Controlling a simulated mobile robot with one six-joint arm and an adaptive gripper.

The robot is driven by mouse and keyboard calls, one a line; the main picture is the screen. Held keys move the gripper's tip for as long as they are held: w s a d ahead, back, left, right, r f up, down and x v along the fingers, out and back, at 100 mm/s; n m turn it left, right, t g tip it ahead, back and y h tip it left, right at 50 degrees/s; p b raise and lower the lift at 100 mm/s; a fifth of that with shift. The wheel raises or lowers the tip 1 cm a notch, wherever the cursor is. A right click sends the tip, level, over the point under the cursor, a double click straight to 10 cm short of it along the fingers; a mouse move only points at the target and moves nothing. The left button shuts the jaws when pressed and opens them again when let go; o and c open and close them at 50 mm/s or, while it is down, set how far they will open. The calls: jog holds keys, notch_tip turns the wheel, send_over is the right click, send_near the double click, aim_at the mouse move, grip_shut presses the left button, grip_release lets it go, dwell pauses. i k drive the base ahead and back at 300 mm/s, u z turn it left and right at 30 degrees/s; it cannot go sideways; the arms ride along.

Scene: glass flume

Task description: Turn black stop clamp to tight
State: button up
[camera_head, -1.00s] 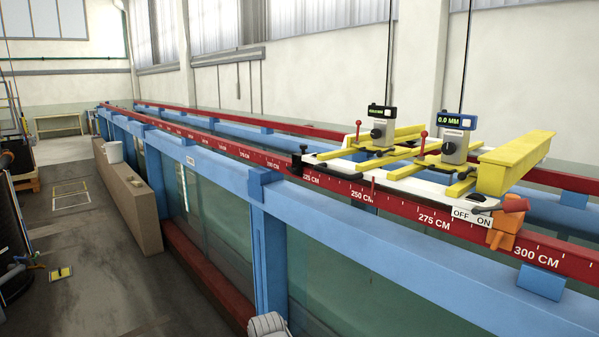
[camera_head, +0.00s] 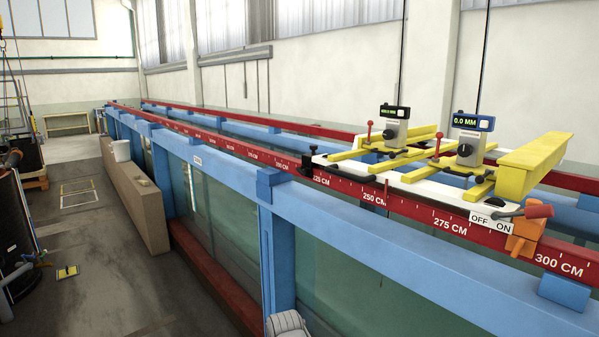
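The black stop clamp (camera_head: 307,165) is a small dark block on the red rail (camera_head: 408,207), near the 225 CM mark. It sits at the left end of the white carriage (camera_head: 425,187). It is too small here to tell how its knob or lever is turned. My gripper is not in view. A pale grey rounded part (camera_head: 288,324) at the bottom edge may be part of my arm; I cannot be sure.
The carriage bears yellow beams (camera_head: 535,160) and two digital gauges. An orange clamp (camera_head: 524,234) with a red handle sits at its right end, beside an OFF/ON label. Blue frame and glass walls run below the rail.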

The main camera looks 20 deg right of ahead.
aim_at(302, 171)
jog(key=i, duration=0.95)
